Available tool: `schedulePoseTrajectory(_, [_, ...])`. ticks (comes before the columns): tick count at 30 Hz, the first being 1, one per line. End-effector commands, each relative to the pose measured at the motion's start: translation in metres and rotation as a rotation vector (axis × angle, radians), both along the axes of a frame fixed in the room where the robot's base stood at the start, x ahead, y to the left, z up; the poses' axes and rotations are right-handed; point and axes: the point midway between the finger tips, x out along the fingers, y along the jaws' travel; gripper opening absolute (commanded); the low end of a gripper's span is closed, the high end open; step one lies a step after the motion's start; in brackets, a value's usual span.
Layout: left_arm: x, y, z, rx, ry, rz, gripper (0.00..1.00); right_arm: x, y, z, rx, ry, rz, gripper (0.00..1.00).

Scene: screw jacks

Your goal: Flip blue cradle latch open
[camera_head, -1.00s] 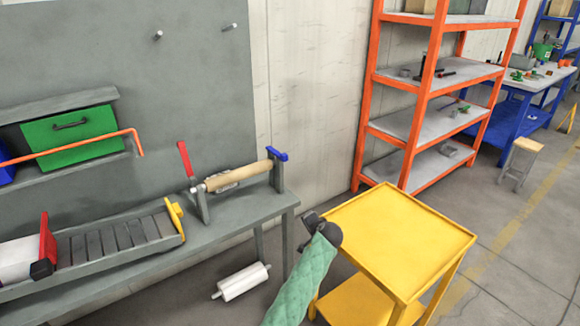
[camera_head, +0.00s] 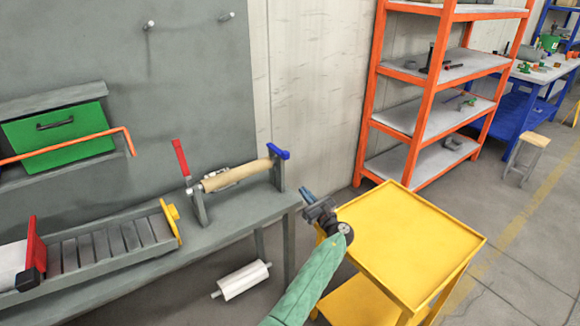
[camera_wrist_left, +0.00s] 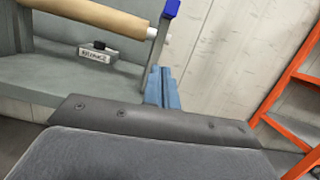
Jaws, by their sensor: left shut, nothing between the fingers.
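The blue cradle latch (camera_head: 278,151) sits on top of the right post of the roll cradle, at the right end of a tan roll (camera_head: 237,176). It also shows at the top of the left wrist view (camera_wrist_left: 171,8). A red latch (camera_head: 181,158) stands upright on the left post. My left gripper (camera_head: 305,192), with blue fingers, is to the right of the bench end and lower than the blue latch, apart from it. In the left wrist view its fingers (camera_wrist_left: 161,88) are together and empty, below the latch. My right gripper is out of view.
The grey bench (camera_head: 225,222) carries the cradle and a slatted tray (camera_head: 110,245). A yellow cart (camera_head: 425,245) stands just right of my left arm. A white roll (camera_head: 241,281) lies on the floor. An orange shelf rack (camera_head: 425,105) stands behind.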

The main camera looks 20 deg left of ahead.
Motion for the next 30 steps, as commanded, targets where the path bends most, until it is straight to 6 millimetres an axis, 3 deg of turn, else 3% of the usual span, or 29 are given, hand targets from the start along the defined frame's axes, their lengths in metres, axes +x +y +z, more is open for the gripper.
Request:
schedulePoseTrajectory(20, [0.002, 0.003, 0.001, 0.057, 0.077, 0.025, 0.00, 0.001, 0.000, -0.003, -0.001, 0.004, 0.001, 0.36])
schedulePoseTrajectory(30, [0.025, 0.033, 0.013, 0.057, 0.077, 0.026, 0.00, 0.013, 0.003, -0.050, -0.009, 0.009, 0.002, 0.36])
